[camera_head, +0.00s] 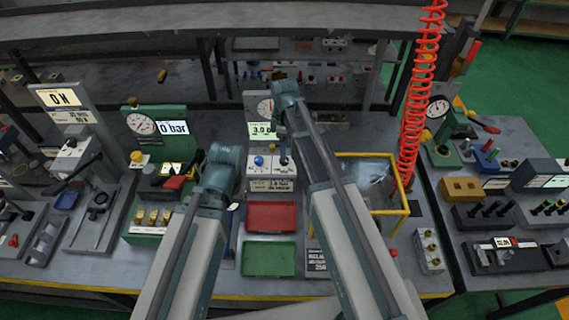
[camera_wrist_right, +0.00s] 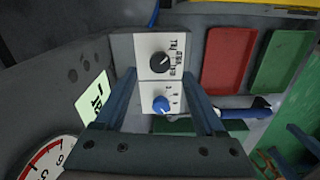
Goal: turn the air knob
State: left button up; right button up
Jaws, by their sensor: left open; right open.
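The valve block (camera_head: 271,184) stands at the middle of the bench, with a blue knob (camera_head: 259,161) and a black knob (camera_head: 284,160) on its white top. In the right wrist view the blue knob (camera_wrist_right: 161,104) and the black knob (camera_wrist_right: 160,62) sit on white labelled panels; which is the air knob I cannot read. My right gripper (camera_wrist_right: 160,76) is open, its fingers on either side of the panels, with nothing held; contact cannot be told. In the head view it (camera_head: 284,150) is over the block. My left gripper (camera_head: 233,206) is mostly hidden by its arm, left of the block.
A gauge panel (camera_head: 264,108) stands behind the block. A red tray (camera_head: 270,217) and a green tray (camera_head: 268,259) lie in front. A yellow-edged clear box (camera_head: 370,180) is at right, below a red coiled hose (camera_head: 415,100). The bench is crowded.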

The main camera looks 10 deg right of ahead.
notch_tip(320, 180, down, 5)
jog(key=b, duration=0.3)
jog(key=shift+b, duration=0.4)
jog(key=shift+r, duration=0.1)
grip_shut()
